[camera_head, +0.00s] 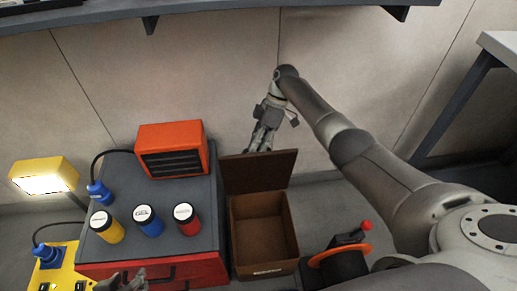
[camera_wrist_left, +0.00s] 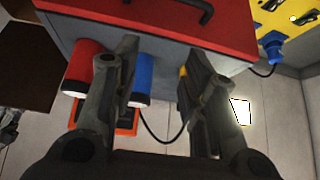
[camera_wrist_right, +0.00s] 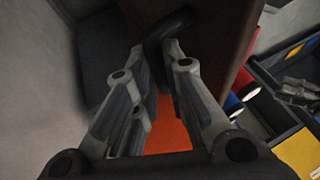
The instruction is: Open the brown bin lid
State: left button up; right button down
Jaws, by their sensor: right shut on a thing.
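The brown bin (camera_head: 268,268) stands on the floor right of the red cabinet, its empty-looking inside in view. Its brown lid (camera_head: 260,172) is raised steeply along the back edge. My right gripper (camera_head: 258,148) is behind the lid's upper edge, its fingertips partly hidden by it. In the right wrist view, the right fingers (camera_wrist_right: 158,52) close around a black handle (camera_wrist_right: 170,24) on the brown lid (camera_wrist_right: 228,45). My left gripper (camera_head: 122,282) is low in front of the cabinet; in the left wrist view its fingers (camera_wrist_left: 158,65) are apart with nothing between them.
The red cabinet (camera_head: 205,270) has a grey top with an orange box (camera_head: 172,148) and yellow, blue and red cans (camera_head: 145,222). A yellow lamp (camera_head: 42,175) stands left. A dark object with an orange ring (camera_head: 340,255) is right of the bin. A wall is behind.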

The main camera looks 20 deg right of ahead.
pick_arm(q)
jog(key=shift+w+d+r+t, duration=0.15)
jog(key=shift+w+r+t, duration=0.1)
jog(key=shift+w, duration=0.25)
jog(key=shift+w+d+r+t, duration=0.15)
jog(key=shift+w+t, duration=0.1)
jog(key=shift+w, duration=0.2)
pick_arm(e)
jog(key=shift+s+f, duration=0.15)
jog(key=shift+f, duration=0.4)
jog(key=c, duration=1.9)
grip_release()
jog(key=shift+c, duration=0.2)
jog(key=o, duration=0.5)
jog(key=shift+w+f, duration=0.1)
jog(key=shift+w, duration=0.15)
jog(key=shift+c, duration=0.2)
pick_arm(q)
jog(key=shift+w, duration=0.1)
pick_arm(e)
jog(key=v, duration=1.2)
jog(key=shift+r, duration=0.2)
jog(key=shift+d, duration=0.1)
